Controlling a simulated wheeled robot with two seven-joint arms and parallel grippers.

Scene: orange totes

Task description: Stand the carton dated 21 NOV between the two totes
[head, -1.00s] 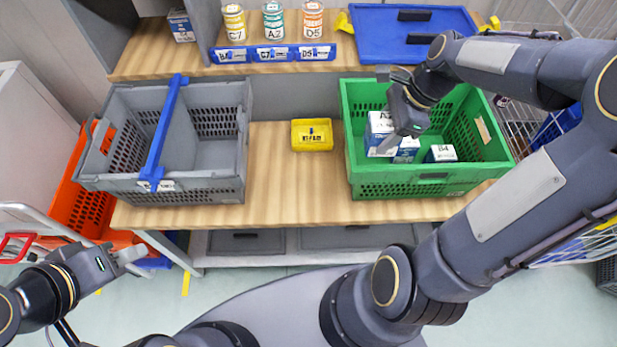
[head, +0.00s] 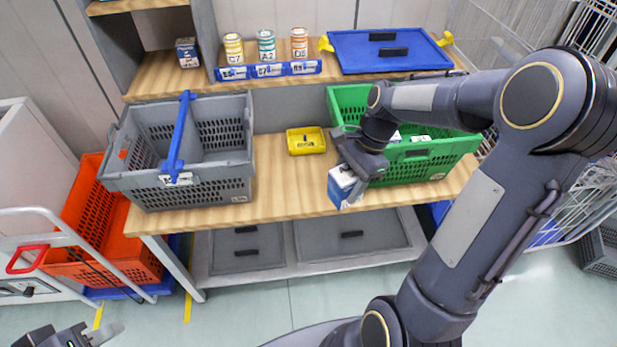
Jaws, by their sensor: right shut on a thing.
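My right gripper (head: 358,168) is shut on a blue-and-white carton (head: 343,189). It holds the carton, tilted, in front of the green tote's left end, over the table's front edge in the picture. Its date cannot be read. The grey tote (head: 225,186) with a blue divider bar stands on the left of the table, the green tote (head: 440,155) on the right. My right arm covers part of the green tote; white carton tops (head: 418,138) show inside it. My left gripper (head: 112,332) is low at the bottom left, away from the table; its jaws are unclear.
A small yellow tray (head: 306,148) lies between the totes towards the back. Bare wooden table (head: 285,192) lies in front of it. Labelled cans (head: 266,47), a small carton (head: 187,52) and a blue lid (head: 390,55) sit on the shelf behind. Orange totes (head: 85,215) stand at left.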

